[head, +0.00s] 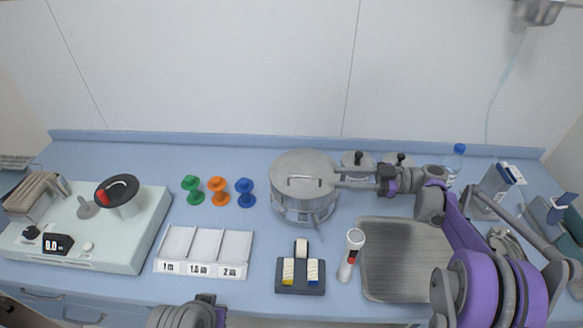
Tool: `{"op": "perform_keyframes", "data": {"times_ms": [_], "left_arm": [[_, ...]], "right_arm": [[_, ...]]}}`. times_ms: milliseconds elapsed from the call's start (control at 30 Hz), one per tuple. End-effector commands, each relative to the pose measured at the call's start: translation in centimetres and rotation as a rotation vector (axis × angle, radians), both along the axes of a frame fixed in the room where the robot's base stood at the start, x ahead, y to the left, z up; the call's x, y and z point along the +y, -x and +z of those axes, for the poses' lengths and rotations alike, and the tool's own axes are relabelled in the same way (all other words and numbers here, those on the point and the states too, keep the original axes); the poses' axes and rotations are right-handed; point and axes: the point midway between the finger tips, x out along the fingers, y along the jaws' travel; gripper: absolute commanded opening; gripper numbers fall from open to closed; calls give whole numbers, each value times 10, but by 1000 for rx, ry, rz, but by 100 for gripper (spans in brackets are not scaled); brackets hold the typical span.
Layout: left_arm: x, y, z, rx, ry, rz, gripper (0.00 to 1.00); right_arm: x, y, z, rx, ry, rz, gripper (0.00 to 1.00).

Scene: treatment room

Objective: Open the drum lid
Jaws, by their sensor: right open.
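The drum (304,207) is a round metal container standing at the middle of the blue counter. Its flat grey lid (302,163) lies on top and looks closed, with a small bar handle (303,178) on it. My right gripper (343,180) reaches in from the right, open, with its fingertips at the right edge of the lid. Whether the fingers touch the lid or drum I cannot tell. My left gripper is not in view; only grey and purple parts of my left arm show at the bottom edge.
Behind the gripper stand two small lidded jars (357,160). A metal tray (395,275), a white torch-like tool (351,252) and a dark block (300,275) lie in front. Coloured knobs (218,190), a divided white tray (203,252) and a white device (130,232) are left.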

Motion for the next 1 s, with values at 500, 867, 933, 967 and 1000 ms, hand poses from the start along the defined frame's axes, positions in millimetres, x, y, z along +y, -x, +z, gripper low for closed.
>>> {"op": "perform_keyframes", "data": {"times_ms": [500, 867, 933, 967, 1000], "left_arm": [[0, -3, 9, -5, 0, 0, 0], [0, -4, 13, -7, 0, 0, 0], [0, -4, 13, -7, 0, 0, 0], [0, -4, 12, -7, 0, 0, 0], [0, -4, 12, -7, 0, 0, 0]], "right_arm": [[77, 0, 1, -2, -2, 4, 41], [107, 0, 0, -1, -1, 0, 41], [108, 0, 0, -1, -1, 0, 41], [108, 0, 0, -1, -1, 0, 41], [108, 0, 0, -1, -1, 0, 41]]}}
